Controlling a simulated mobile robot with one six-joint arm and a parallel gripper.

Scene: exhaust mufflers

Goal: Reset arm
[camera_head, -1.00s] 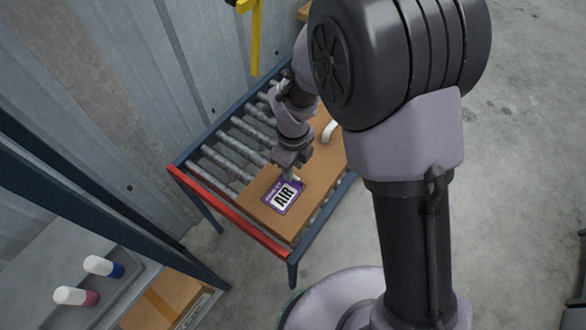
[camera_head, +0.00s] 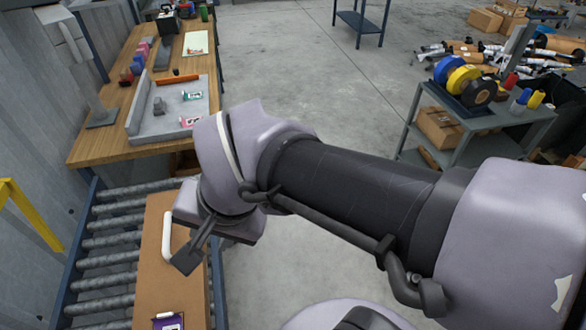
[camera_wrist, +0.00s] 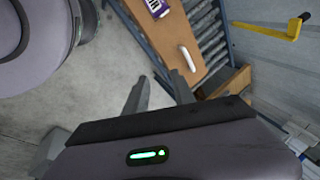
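My arm reaches from the right across the middle of the head view. My gripper (camera_head: 188,258) is at the arm's end, above the brown box beside its white handle, with one dark finger clearly visible. In the wrist view, my gripper (camera_wrist: 160,88) shows two fingers spread apart with nothing between them. The brown box (camera_head: 148,285) lies on the roller conveyor (camera_head: 108,262). It has a white handle (camera_head: 167,235) and a purple label (camera_head: 168,322), cut off by the lower edge. The wrist view also shows the box, handle and label.
A wooden workbench (camera_head: 90,147) with a grey tray (camera_head: 140,112) stands beyond the conveyor. A grey cart (camera_head: 475,125) with tape rolls stands at right. A yellow bar (camera_head: 30,215) is at left. Open concrete floor lies between bench and cart.

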